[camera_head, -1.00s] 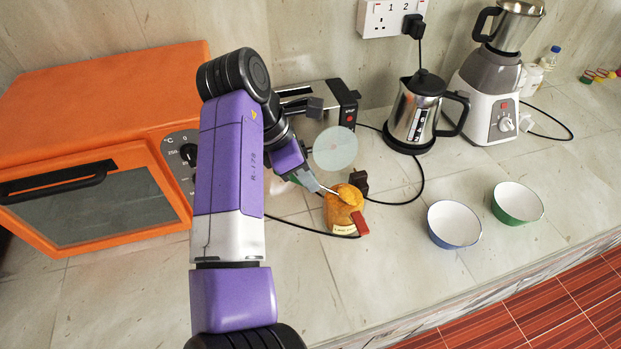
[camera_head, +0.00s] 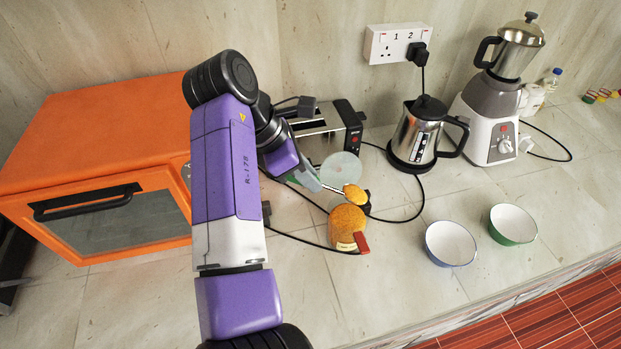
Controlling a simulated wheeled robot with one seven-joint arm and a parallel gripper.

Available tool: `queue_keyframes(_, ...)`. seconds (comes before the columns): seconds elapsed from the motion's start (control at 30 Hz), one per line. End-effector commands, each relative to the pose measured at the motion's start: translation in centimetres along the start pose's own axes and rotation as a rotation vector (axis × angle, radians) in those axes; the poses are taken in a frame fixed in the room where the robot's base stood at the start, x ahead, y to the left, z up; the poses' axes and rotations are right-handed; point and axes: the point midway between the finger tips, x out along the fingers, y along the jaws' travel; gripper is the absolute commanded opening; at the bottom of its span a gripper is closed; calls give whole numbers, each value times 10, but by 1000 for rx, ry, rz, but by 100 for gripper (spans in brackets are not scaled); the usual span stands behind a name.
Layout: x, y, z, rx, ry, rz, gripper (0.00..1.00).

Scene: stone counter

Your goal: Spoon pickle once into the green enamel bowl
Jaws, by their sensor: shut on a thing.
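My gripper (camera_head: 308,181) is shut on a spoon (camera_head: 332,188), whose thin handle reaches right from the fingers. The spoon's bowl carries an orange-yellow heap of pickle (camera_head: 355,194). The loaded spoon is above and slightly right of the pickle jar (camera_head: 347,229), apparently clear of it. The jar is orange, with a pale label low on its front and a red piece at its right side. The green enamel bowl (camera_head: 513,225), white inside, stands to the right and looks empty. My fingers are small and partly hidden by my wrist.
A blue-rimmed white bowl (camera_head: 451,244) stands left of the green bowl. A pale round disc (camera_head: 341,171) is behind the spoon. A toaster (camera_head: 340,127), kettle (camera_head: 415,135), blender (camera_head: 492,120) and orange oven (camera_head: 110,150) stand around. A black cable crosses near the jar. Counter between jar and bowls is clear.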

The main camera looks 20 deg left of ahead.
Motion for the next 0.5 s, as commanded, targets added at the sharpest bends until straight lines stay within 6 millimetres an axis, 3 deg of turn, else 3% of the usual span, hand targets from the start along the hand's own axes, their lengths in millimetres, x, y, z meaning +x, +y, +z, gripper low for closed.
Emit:
queue_keyframes(0.4,-43,0,18,2,-37,3,0)
queue_keyframes(0.5,-48,0,8,-7,-137,0,0)
